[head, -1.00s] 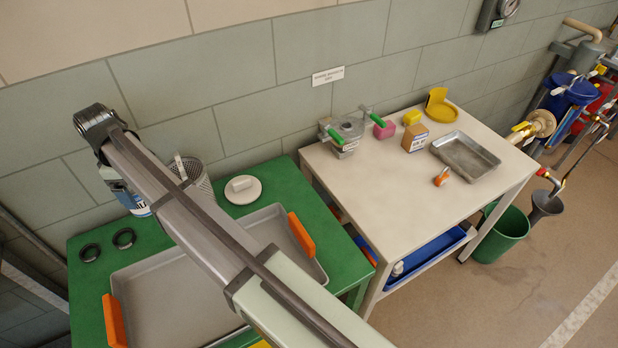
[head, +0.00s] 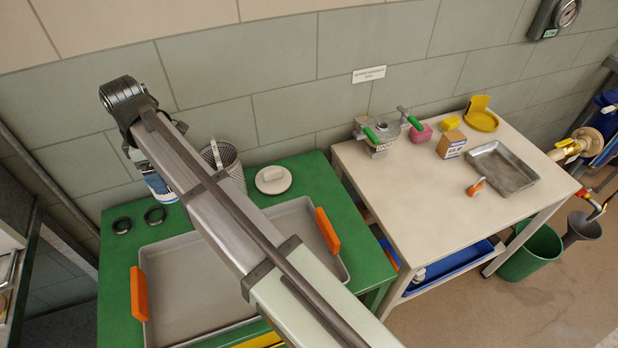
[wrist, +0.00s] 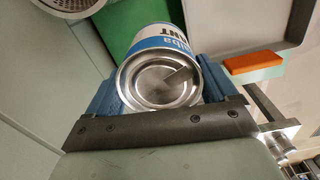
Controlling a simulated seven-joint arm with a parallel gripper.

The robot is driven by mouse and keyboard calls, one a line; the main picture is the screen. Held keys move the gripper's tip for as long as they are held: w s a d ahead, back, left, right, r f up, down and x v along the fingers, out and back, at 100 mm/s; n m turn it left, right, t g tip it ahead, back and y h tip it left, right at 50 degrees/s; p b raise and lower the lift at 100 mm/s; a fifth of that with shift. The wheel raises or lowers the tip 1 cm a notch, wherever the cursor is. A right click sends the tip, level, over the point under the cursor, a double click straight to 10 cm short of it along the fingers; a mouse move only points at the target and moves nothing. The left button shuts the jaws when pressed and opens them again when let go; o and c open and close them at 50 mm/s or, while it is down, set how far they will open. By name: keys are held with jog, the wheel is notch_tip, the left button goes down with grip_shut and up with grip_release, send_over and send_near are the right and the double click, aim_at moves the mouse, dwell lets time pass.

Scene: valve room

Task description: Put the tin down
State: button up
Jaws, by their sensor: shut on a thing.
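The tin (wrist: 158,82) has a bare metal end and a blue and white label. In the wrist view my gripper (wrist: 158,72) is shut on it, with a blue finger on each side. In the head view the tin (head: 160,187) shows only partly behind my arm, over the back left of the green table (head: 120,255). My arm hides most of the gripper there. I cannot tell whether the tin touches the table.
A grey tray (head: 185,305) with orange handles fills the table's front. A mesh cup (head: 228,160), a white saucer (head: 273,180) and two black rings (head: 122,226) stand around the tin. A pale table (head: 420,215) with several objects is on the right.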

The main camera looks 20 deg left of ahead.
jog(key=w+d, duration=0.2)
jog(key=d, duration=0.5)
jog(key=w+d, duration=0.3)
jog(key=d, duration=0.4)
jog(key=w+d+f+m, duration=0.3)
jog(key=w+d+m, duration=0.4)
jog(key=w+d, duration=0.7)
jog(key=w+d+f+m, duration=0.2)
jog(key=w+d+m, duration=0.5)
jog(key=w+d, duration=0.65)
jog(key=w+d+f+m, duration=0.15)
jog(key=d+m, duration=0.45)
jog(key=d, duration=1.2)
jog(key=d+f+m, duration=0.2)
jog(key=d+m, duration=0.4)
jog(key=d, duration=1.2)
jog(key=w+a+r+n, duration=0.1)
jog(key=a+n, duration=0.1)
jog(key=a, duration=0.7)
jog(key=w+a+r+n, duration=0.1)
jog(key=a+r+n, duration=0.1)
jog(key=a, duration=0.8)
jog(key=shift+d+f, duration=0.1)
jog(key=shift+f, duration=4.85)
jog(key=shift+f, duration=0.15)
